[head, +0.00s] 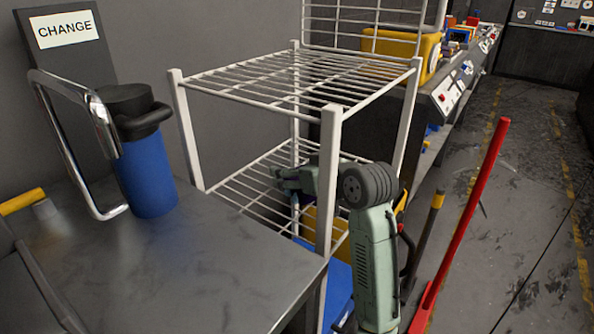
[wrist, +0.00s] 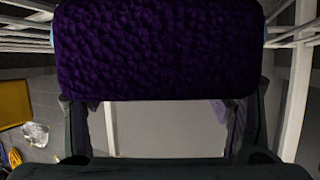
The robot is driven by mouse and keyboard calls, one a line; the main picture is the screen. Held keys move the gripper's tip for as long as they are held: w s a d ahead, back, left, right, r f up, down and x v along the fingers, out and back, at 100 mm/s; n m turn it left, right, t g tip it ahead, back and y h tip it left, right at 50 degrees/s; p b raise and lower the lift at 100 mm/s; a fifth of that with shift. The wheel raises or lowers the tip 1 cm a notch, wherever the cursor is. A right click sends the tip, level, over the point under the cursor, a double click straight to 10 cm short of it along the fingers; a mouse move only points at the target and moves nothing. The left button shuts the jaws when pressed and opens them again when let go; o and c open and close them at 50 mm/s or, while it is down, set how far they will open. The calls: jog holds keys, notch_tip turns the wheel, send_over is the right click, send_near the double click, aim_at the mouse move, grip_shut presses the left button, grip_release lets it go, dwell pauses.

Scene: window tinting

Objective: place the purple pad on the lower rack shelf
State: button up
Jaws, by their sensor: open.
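The purple pad (wrist: 155,50) fills the upper middle of the wrist view, dark and bumpy. It lies across the ends of my gripper's fingers, with one finger low on each side. My gripper (wrist: 160,110) is open; whether the fingers touch the pad I cannot tell. In the head view my gripper (head: 292,179) is inside the white wire rack, at the level of the lower rack shelf (head: 238,196). The pad cannot be made out there. Rack wires show on both sides of the pad in the wrist view.
The upper rack shelf (head: 285,80) is empty, above my gripper. A rack post (head: 328,170) stands close by my arm. A metal table (head: 190,270) holds a blue flask (head: 147,185). A red pole (head: 470,210) leans to the right.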

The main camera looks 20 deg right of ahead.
jog(key=shift+r, duration=0.2)
jog(key=shift+s+d, duration=0.1)
jog(key=shift+s, duration=0.25)
jog(key=b+v, duration=0.1)
jog(key=v, duration=1)
jog(key=shift+s+r+b, duration=0.1)
jog(key=shift+r+b, duration=0.05)
jog(key=shift+b, duration=0.15)
